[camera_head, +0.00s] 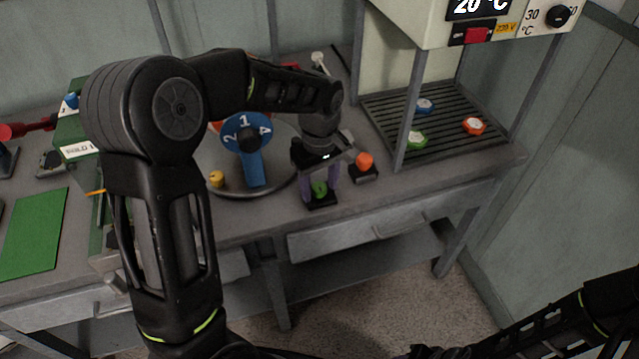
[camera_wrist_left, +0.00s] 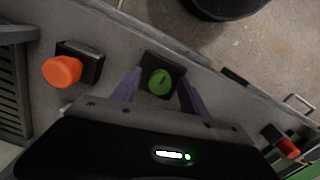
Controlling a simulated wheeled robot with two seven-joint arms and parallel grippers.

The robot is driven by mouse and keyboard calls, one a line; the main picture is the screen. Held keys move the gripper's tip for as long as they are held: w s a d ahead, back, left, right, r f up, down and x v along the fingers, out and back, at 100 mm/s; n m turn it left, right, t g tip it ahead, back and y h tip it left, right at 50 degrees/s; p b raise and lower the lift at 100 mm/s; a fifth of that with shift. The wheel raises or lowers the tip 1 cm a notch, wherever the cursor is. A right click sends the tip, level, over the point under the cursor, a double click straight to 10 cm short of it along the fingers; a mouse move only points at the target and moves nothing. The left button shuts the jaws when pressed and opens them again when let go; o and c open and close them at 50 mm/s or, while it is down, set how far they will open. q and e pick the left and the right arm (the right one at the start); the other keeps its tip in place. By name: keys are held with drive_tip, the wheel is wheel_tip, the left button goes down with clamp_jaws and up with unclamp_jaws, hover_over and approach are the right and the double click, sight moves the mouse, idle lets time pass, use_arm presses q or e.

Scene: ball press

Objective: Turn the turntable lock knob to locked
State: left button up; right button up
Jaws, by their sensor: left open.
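The lock knob is a small green knob (camera_head: 319,188) on a black square base at the front edge of the bench, right of the turntable (camera_head: 283,184). It also shows in the left wrist view (camera_wrist_left: 160,82), between the fingers. My left gripper (camera_head: 322,187) points down over it, open, with its purple fingers on either side of the knob. I cannot tell whether the fingers touch it. The turntable carries a blue numbered dial (camera_head: 254,168); my left arm hides part of it. No right gripper shows; only a dark arm part is at the lower right.
An orange button (camera_head: 364,161) on a black base stands just right of my left gripper. A slatted tray (camera_head: 450,143) with several coloured pieces lies further right under a frame with posts. A green mat (camera_head: 34,233) lies at left.

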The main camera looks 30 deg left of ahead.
use_arm(q)
drive_tip(key=shift+c, duration=0.2)
clamp_jaws()
idle(0.4)
